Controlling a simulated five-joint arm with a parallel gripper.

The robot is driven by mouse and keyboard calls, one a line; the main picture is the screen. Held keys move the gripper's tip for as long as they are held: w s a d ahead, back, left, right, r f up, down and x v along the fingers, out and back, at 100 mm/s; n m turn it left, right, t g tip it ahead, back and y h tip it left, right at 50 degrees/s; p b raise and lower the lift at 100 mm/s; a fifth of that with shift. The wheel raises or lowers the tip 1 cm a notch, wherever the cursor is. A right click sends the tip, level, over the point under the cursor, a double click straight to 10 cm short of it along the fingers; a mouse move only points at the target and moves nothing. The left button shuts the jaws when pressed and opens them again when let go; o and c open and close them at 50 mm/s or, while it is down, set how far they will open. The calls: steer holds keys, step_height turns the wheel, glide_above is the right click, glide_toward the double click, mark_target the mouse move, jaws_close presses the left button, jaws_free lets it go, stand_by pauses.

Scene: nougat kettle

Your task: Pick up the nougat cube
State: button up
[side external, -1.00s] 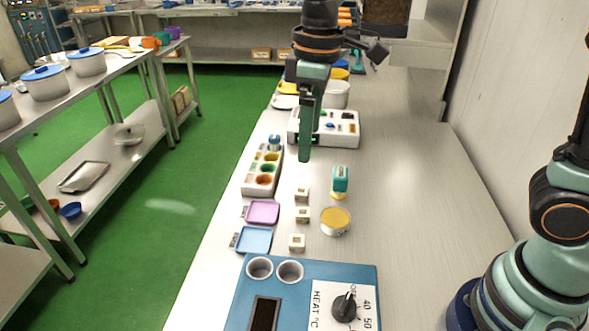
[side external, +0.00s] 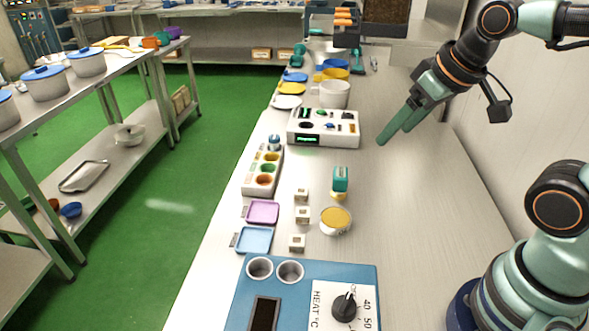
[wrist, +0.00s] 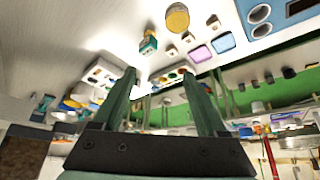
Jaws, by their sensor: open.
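Three small cream cubes stand in a loose row on the steel bench in the side view: a far one (side external: 301,194), a middle one (side external: 302,214) and a near one (side external: 297,242). Each has a darker square patch, and I cannot tell which is the nougat cube. Small pale cubes (wrist: 187,37) also show in the wrist view. My gripper (side external: 393,136) is open and empty, above the bench's right part, beyond and to the right of the cubes. Its two fingers (wrist: 158,75) stand apart in the wrist view.
A yellow-topped round tub (side external: 336,220) and a teal-topped item (side external: 341,180) stand right of the cubes. Pink (side external: 263,212) and blue (side external: 254,240) trays lie left. A blue heater panel (side external: 330,275) is in front, a white console (side external: 340,140) behind. The bench's right side is clear.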

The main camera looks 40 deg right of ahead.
steer(key=m+g, duration=0.6)
steer(key=m, duration=0.2)
glide_above(297, 240)
step_height(297, 240, down, 13)
step_height(297, 240, down, 11)
steer(key=shift+f, duration=0.1)
jaws_close()
